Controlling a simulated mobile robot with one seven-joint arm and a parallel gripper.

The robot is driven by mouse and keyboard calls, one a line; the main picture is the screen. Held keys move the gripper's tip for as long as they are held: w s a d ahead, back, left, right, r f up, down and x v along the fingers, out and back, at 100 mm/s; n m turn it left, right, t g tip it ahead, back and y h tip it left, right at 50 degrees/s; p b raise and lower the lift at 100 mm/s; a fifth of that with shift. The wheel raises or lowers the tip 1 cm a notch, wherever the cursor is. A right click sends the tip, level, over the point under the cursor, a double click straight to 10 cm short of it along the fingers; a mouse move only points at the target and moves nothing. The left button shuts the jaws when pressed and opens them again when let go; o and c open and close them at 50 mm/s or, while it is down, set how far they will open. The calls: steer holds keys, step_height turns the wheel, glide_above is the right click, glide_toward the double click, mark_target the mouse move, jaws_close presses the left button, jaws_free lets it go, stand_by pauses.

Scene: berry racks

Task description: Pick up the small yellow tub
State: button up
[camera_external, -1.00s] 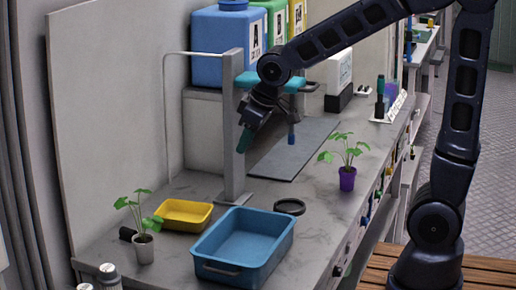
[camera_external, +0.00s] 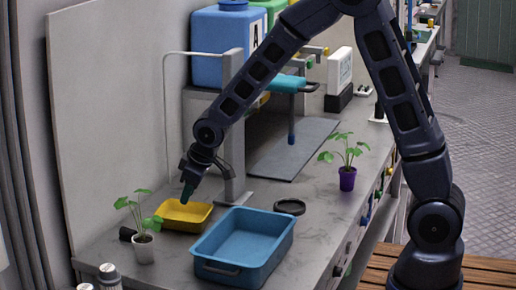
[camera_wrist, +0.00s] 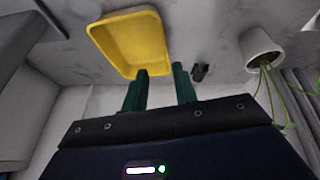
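The small yellow tub (camera_external: 172,224) sits on the grey counter in the external view, between a potted plant and the larger blue tub. It looks empty and upright. In the wrist view the yellow tub (camera_wrist: 131,45) is beyond my fingers, up and a little left. My gripper (camera_external: 186,198) points down just above the tub's back part in the external view. In the wrist view my gripper (camera_wrist: 162,78) shows two green fingers spread apart with nothing between them. The left fingertip overlaps the tub's near rim in the picture; I cannot tell if it touches.
A blue tub (camera_external: 208,252) stands right of the yellow tub, with a black ring (camera_external: 289,206) behind it. A plant in a white pot (camera_external: 144,248) and a dark cylinder (camera_external: 127,234) are close on the left. A grey post (camera_external: 234,160) stands behind; a purple-potted plant (camera_external: 347,179) stands right.

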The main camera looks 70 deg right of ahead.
glide_above(176, 222)
steer(key=s, duration=0.2)
steer(key=f, duration=0.4)
steer(key=shift+s+d+f, duration=0.15)
steer(key=shift+d+f, duration=0.15)
steer(key=shift+f, duration=0.1)
steer(key=shift+a+x, duration=0.2)
steer(key=shift+x, duration=0.75)
steer(key=shift+a+x, duration=0.25)
steer(key=shift+x, duration=1.45)
steer(key=shift+f, duration=0.2)
steer(key=shift+c, duration=0.5)
jaws_close()
